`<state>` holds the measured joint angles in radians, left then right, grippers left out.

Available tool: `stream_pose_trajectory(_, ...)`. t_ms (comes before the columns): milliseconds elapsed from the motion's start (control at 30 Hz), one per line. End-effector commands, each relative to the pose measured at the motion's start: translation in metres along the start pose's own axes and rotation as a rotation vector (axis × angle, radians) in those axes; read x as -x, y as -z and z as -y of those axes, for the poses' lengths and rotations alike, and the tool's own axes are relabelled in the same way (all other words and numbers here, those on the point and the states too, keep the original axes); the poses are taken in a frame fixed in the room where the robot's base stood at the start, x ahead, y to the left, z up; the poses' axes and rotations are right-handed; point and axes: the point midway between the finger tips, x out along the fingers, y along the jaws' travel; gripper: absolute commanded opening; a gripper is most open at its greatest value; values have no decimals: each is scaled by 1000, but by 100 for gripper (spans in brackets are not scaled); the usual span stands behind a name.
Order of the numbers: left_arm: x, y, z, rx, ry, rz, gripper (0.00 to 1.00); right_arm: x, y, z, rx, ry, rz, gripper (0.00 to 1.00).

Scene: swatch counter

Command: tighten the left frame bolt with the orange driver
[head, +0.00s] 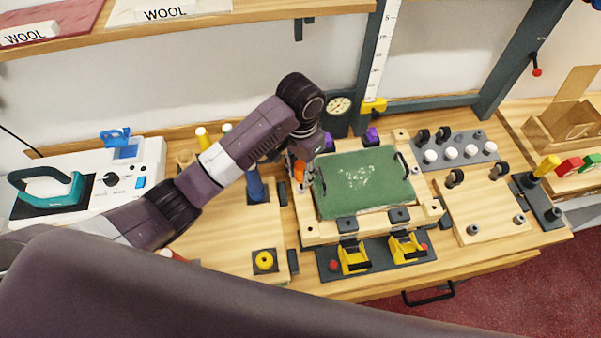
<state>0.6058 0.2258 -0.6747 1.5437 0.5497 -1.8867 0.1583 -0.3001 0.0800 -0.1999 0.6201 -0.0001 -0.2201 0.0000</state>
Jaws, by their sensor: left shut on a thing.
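My left gripper (295,160) is at the upper left edge of the wooden frame (312,232) that holds a green cloth (362,182). The fingers are mostly hidden behind my wrist. They are shut on the orange driver (299,172), of which only a small orange part shows. The driver is at the frame's left side; I cannot tell whether its tip touches a bolt. My right gripper is not in view.
Yellow toggle clamps (353,259) stand at the frame's front. A dial gauge (339,106) is behind. A rack with white knobs (450,152) is right. A shelf (240,14) hangs above.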

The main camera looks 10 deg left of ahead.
Motion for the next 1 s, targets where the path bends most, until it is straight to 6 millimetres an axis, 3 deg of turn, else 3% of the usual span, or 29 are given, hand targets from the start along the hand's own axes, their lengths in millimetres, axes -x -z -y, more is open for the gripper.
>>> stream_pose_trajectory(1000,61,1,1,3,2,-4,0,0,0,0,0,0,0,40)
